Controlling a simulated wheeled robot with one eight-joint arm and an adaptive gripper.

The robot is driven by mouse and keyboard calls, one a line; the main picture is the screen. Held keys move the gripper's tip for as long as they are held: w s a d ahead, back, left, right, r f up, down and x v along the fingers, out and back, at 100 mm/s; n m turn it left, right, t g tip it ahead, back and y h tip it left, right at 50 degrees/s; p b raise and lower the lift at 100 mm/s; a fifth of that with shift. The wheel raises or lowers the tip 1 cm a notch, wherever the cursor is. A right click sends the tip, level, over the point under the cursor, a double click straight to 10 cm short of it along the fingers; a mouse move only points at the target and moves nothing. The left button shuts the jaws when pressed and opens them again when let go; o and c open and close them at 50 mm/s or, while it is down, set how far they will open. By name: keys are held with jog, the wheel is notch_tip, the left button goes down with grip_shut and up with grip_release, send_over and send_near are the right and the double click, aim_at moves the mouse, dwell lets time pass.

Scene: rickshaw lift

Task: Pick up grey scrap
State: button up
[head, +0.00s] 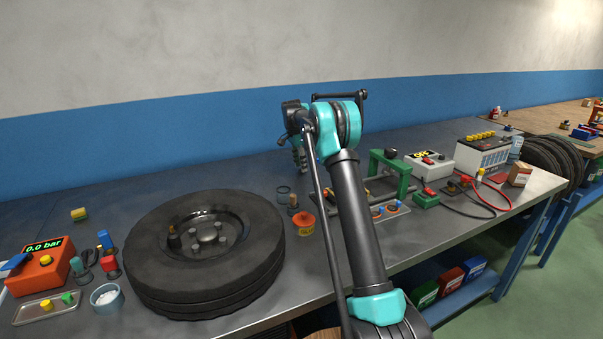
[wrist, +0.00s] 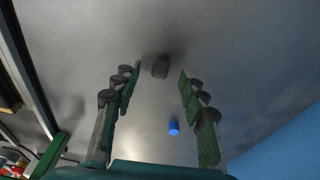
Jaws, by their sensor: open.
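A small dark grey piece (wrist: 160,67), which looks like the grey scrap, lies on the grey bench top in the wrist view. It sits just beyond the fingertips, near the middle of the gap. My gripper (wrist: 158,80) is open and empty, with a green-padded finger on each side. In the head view my gripper (head: 299,157) points down over the back of the bench, partly hidden behind my arm. I cannot make out the grey piece in the head view.
A small blue cylinder (wrist: 174,127) lies between my fingers' lines, nearer the palm in the picture. A large tyre (head: 205,245) lies left of my arm. A green frame (head: 391,174), a battery (head: 482,155) and cables stand right. The blue wall (head: 180,135) runs behind the bench.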

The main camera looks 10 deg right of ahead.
jog(key=shift+d+f, duration=0.1)
jog(key=shift+f, duration=0.65)
jog(key=shift+c, duration=0.5)
jog(key=c, duration=0.7)
jog(key=shift+r, duration=0.1)
notch_tip(320, 180, up, 20)
